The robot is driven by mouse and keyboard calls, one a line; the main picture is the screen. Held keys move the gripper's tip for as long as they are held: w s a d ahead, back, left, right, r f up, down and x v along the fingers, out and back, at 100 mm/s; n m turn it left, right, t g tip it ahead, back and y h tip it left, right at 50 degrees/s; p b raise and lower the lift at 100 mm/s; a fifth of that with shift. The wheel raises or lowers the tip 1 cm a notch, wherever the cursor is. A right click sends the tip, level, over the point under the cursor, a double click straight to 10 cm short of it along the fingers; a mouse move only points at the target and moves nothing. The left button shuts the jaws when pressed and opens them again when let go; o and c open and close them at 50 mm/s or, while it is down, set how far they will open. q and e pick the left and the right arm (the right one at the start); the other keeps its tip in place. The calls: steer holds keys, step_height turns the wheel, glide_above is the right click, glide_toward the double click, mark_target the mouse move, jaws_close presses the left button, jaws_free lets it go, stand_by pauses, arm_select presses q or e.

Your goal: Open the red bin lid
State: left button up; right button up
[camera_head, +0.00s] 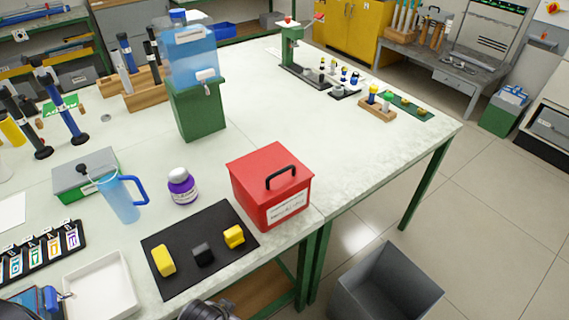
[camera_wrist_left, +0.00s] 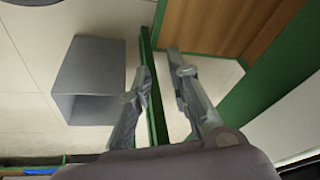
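The red bin (camera_head: 268,200) stands on the white table near its front edge, right of the black mat. Its red lid (camera_head: 262,160) is closed and has a black arched handle (camera_head: 283,176) on top. A white label is on its front. My left gripper (camera_wrist_left: 160,72) shows in the left wrist view with its two fingers apart and nothing between them. That view does not show the red bin. A dark rounded part at the bottom edge of the head view seems to be mine. My right gripper is in neither view.
The black mat (camera_head: 178,272) holds two yellow blocks and a dark one. An open grey bin (camera_head: 386,290) is on the floor. The table behind the red bin is clear.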

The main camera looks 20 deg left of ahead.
arm_select(q)
step_height(320, 180, up, 13)
steer(key=t+p, duration=0.1)
steer(key=w+a+r+m+t, duration=0.1)
steer(key=w, duration=0.1)
steer(key=w+a+r+m+t, duration=0.1)
steer(key=w+r, duration=0.1)
steer(key=w+a+r+m+t, duration=0.1)
steer(key=w+r+t, duration=0.1)
steer(key=shift+w+a+r+y, duration=0.25)
steer(key=shift+a+y, duration=0.05)
steer(key=shift+a, duration=0.05)
steer(key=w+r+m+t, duration=0.3)
steer(key=w+r, duration=0.1)
steer(key=m+t+h, duration=0.3)
steer(key=m+h, duration=0.3)
steer(key=m, duration=0.1)
glide_toward(281, 172)
steer(key=p+x, duration=0.3)
steer(key=x, duration=0.8)
steer(key=shift+w+d+f+p, duration=0.1)
steer(key=shift+w+p, duration=0.1)
steer(key=shift+p, duration=0.1)
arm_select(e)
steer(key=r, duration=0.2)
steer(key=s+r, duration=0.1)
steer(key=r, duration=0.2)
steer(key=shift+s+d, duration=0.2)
arm_select(q)
steer(key=shift+c, duration=0.4)
